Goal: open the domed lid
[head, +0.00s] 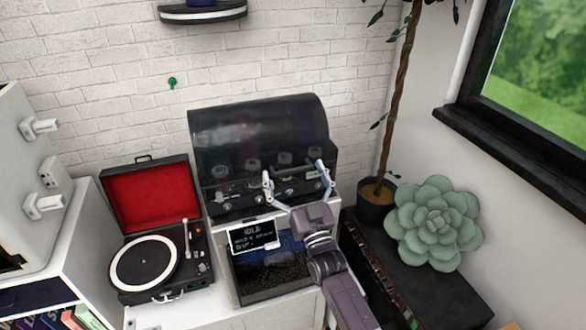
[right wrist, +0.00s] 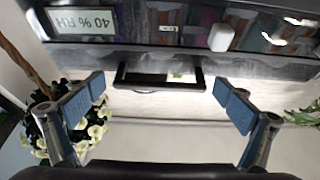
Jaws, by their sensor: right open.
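The domed lid (head: 258,125) is a dark, glossy, see-through curved cover on a box against the brick wall. It looks shut, and several pale round parts show through it. In the right wrist view a black bar handle (right wrist: 158,78) stands out from the dark front edge of the box. My right gripper (head: 297,182) is open and empty in front of the lid's lower right front. In the right wrist view the gripper (right wrist: 160,102) has one blue-padded finger on each side of the handle, apart from it. My left gripper is not in view.
A record player (head: 147,255) with its red-lined case open stands left of the box. A black tank (head: 275,284) with a small dark sign (head: 252,237) stands in front. A potted tree (head: 376,205) and a succulent (head: 436,223) are close on the right.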

